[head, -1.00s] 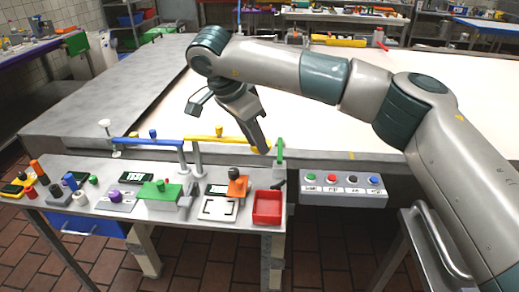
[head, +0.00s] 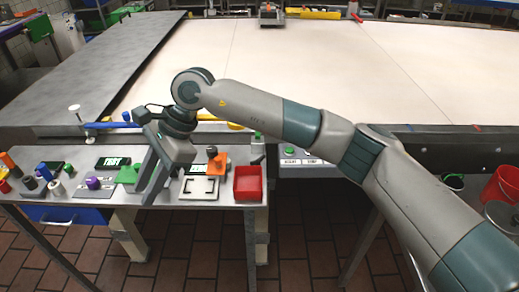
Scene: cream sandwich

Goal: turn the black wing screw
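A small black knob (head: 212,150) stands on an orange block (head: 217,163) on the workbench, left of the red tray. I cannot make out wings on it, so I cannot tell if it is the black wing screw. My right gripper (head: 152,182) hangs over the bench, left of the orange block and in front of a green block (head: 130,174). It points down and is seen from the side, so its opening is hidden. It seems apart from the black knob. My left gripper is out of view.
A red tray (head: 248,184) sits at the bench's right end, beside a white square frame (head: 199,188). Blue and yellow pipes run along the bench's back. Purple, white and dark knobs stand at left. A wide pale surface (head: 300,65) lies behind.

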